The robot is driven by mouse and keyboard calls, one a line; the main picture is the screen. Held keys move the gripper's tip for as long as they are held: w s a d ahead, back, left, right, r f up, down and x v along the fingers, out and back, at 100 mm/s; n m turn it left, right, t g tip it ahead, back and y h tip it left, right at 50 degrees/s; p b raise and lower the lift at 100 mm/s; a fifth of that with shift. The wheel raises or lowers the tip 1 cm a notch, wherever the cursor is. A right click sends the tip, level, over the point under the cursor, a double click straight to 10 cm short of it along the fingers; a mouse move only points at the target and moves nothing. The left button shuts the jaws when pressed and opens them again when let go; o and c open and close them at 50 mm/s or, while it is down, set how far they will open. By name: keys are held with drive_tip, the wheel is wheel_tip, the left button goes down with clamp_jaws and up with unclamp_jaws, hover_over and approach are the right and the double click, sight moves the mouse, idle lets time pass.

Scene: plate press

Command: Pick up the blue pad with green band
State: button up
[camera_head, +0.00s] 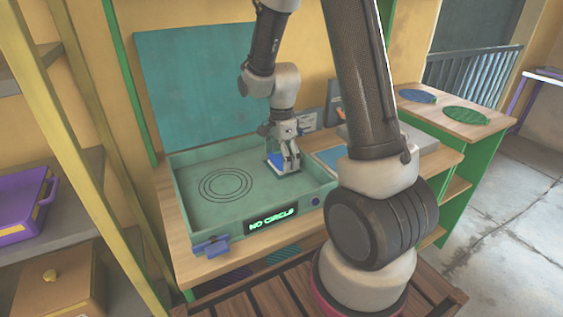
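My gripper (289,163) points down inside the right back part of the open teal press box (190,193). A small blue piece with a pale edge (276,160) shows right at its fingers. At this size I cannot tell whether the fingers are closed on it, or whether it has a green band. A round blue pad (417,96) and a round green pad (466,115) lie on the wooden side table at the right. A dark blue pad (222,280) and a blue-green pad (284,255) lie low in front of the box, partly hidden.
The box floor bears drawn rings (227,184), with nothing on them. Its front display (271,219) reads "NO CIRCLE", and a blue latch (211,245) sits at its front left. The teal lid (190,85) stands open behind. A purple crate (22,208) is on the left shelf.

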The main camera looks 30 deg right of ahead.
drive_tip(key=c, duration=0.7)
drive_tip(key=shift+r, duration=0.1)
